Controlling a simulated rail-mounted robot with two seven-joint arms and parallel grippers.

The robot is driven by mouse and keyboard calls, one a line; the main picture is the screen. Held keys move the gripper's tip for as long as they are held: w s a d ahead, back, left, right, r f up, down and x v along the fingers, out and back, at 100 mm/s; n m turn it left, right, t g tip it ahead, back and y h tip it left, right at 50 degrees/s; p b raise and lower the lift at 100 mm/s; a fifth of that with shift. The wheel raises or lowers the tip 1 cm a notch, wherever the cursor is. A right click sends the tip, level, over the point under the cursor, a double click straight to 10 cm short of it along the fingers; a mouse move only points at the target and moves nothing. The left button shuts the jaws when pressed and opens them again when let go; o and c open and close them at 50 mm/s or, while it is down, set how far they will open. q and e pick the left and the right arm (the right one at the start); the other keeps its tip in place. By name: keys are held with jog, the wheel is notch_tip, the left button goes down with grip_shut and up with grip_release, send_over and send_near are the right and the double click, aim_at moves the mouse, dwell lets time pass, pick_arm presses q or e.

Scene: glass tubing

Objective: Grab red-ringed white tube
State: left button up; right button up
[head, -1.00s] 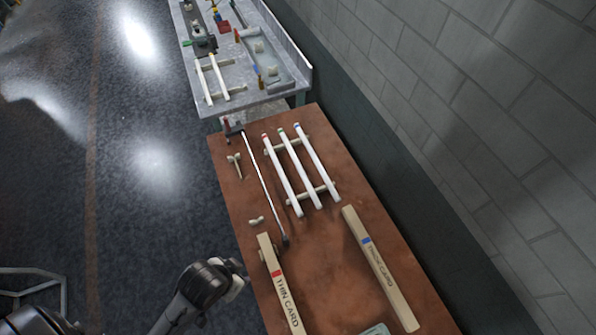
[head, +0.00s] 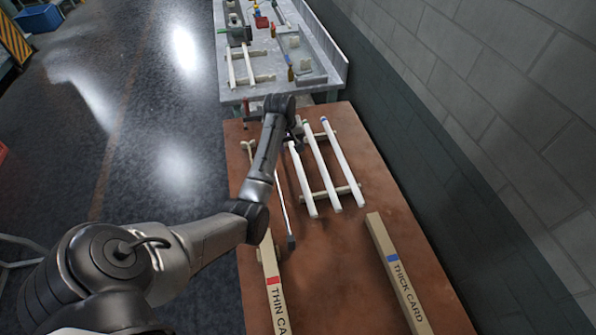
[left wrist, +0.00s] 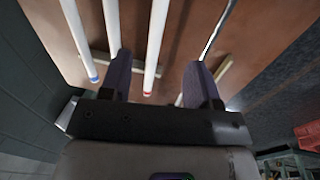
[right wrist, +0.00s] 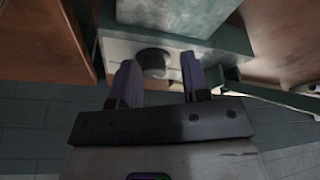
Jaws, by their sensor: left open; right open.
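The red-ringed white tube (head: 303,180) is the leftmost of three white tubes lying across a pale rack. Its ringed end is hidden by my left gripper (head: 296,132) in the head view. In the left wrist view the red-ringed tube (left wrist: 155,45) lies between the open fingers of my left gripper (left wrist: 161,60), nearer the left finger. I cannot tell the height gap, and nothing is gripped. The green-ringed tube (head: 322,172) is in the middle, and the blue-ringed tube (head: 342,160) is at the right. My right gripper (right wrist: 158,60) is open and empty, away from the tubes.
A thin metal rod (head: 284,205) lies left of the tubes on the brown table (head: 345,275). Blocks marked THIN CARD (head: 272,280) and THICK CARD (head: 398,275) lie nearer. A grey bench (head: 290,92) with more tubes stands behind. A wall (head: 480,120) runs along the right.

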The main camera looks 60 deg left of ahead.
pick_arm(q)
jog(key=f, duration=0.1)
pick_arm(e)
jog(key=shift+f, duration=0.25)
pick_arm(q)
jog(key=b, duration=0.1)
send_over(299, 167)
jog(key=s, duration=0.1)
notch_tip(299, 167, down, 6)
jog(key=shift+a+f, duration=0.15)
jog(key=shift+f, duration=0.05)
pick_arm(e)
jog(key=shift+s+d+f, duration=0.1)
jog(key=shift+d+f, duration=0.05)
jog(key=shift+f, duration=0.25)
pick_arm(q)
jog(key=shift+w+f+b, duration=0.25)
jog(key=shift+f, duration=1.3)
jog(key=shift+w+f+b, duration=0.2)
jog(key=shift+f+b, duration=0.05)
jog(key=shift+f, duration=1.3)
pick_arm(e)
jog(key=shift+f, duration=0.5)
pick_arm(q)
jog(key=c, duration=1)
